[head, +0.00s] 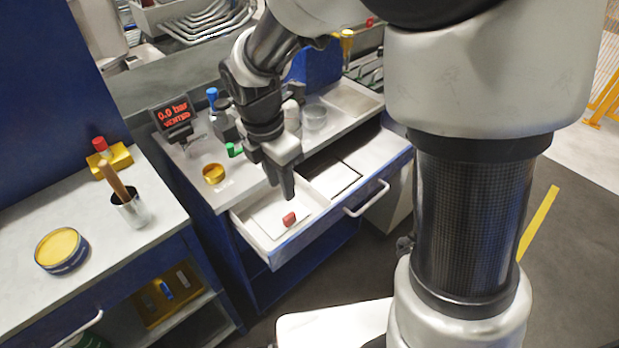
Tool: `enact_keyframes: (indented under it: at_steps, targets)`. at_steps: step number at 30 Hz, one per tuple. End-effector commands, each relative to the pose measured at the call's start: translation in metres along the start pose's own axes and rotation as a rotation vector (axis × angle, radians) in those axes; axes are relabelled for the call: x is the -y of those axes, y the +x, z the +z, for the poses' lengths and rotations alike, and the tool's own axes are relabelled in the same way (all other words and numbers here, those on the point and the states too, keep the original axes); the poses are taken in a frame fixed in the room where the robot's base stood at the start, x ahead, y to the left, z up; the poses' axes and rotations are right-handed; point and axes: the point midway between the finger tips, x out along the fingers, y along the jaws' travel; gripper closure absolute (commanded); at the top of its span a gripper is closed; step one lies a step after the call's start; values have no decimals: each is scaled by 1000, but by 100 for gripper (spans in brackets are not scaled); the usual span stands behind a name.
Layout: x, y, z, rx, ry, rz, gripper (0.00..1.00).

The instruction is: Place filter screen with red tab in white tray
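A small red tab (289,219) shows in the front left part of the open drawer (268,243). It lies at the edge of a thin pale flat piece (268,214), which may be the filter screen; its outline is hard to make out. My gripper (287,193) points down over the drawer, just above and behind the red tab. Its fingers overlap in this view, so their opening is unclear, and I see nothing clearly held. A pale shallow tray (355,98) is set at the back right of the worktop; I cannot tell whether it is the white tray.
The drawer's right compartment (332,178) holds a dark-edged pale panel. A pressure display (173,115) reads 0.0 bar, VENTED. A yellow cup (213,173) and a green item (234,150) stand on the worktop. A left bench carries a yellow-topped tin (61,249) and a metal cup (131,210).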

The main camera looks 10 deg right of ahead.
Motion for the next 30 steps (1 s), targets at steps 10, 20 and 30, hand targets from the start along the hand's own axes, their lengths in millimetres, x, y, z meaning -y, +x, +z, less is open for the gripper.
enact_keyframes:
  at_steps: [10,20,30]
  targets:
    - [65,-86,41,-24,811,169,69]
    - [165,-146,50,-260,1918,374,69]
    - [182,-151,46,-350,2153,401,69]
